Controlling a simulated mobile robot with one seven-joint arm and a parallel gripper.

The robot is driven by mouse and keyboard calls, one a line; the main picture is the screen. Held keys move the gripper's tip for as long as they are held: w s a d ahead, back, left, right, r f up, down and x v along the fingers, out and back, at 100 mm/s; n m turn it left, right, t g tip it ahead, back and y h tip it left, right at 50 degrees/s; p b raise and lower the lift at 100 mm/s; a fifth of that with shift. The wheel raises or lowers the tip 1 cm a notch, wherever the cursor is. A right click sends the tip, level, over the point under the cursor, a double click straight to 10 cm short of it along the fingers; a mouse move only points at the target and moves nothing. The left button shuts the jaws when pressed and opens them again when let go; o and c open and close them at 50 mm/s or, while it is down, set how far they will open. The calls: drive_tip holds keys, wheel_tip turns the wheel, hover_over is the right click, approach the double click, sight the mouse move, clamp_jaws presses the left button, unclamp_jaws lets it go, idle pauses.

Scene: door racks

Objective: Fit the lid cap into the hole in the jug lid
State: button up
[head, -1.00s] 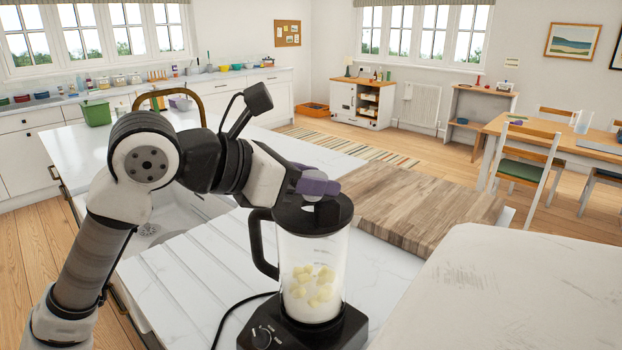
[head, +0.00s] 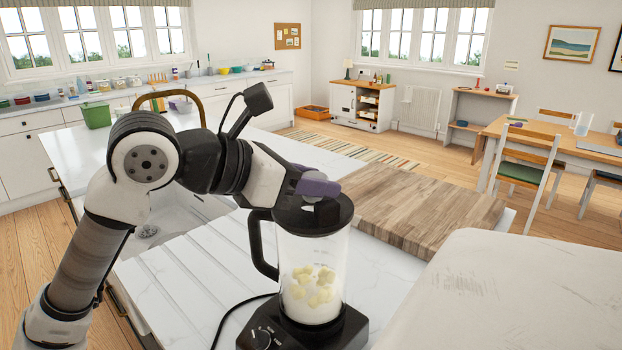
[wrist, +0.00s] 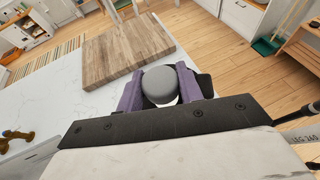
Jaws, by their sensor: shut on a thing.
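The blender jug (head: 312,285) stands upright on its black base (head: 345,335), with pale chunks and white liquid inside. Its black jug lid (head: 338,212) is on top; the hole is hidden beneath my gripper. My gripper (head: 318,188), with purple fingers, is right over the lid. In the wrist view my gripper (wrist: 160,88) is shut on the grey, round lid cap (wrist: 160,83), one finger on each side. In the head view the cap is mostly hidden between the fingers and the lid. I cannot tell whether it sits in the hole.
A wooden board (head: 425,205) lies on the worktop behind and right of the jug. The sink (head: 180,215) and drainer grooves are to the left. A pale surface (head: 510,295) fills the right foreground. The jug's black handle (head: 258,245) points left.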

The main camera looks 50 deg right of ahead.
drive_tip(key=shift+f+b, duration=0.95)
drive_tip(key=shift+f, duration=0.2)
drive_tip(key=o, duration=1.1)
drive_tip(key=shift+f, duration=0.1)
drive_tip(key=b+v, duration=0.2)
drive_tip(key=v, duration=1.2)
drive_tip(key=shift+r+b, duration=0.25)
drive_tip(key=shift+b, duration=0.15)
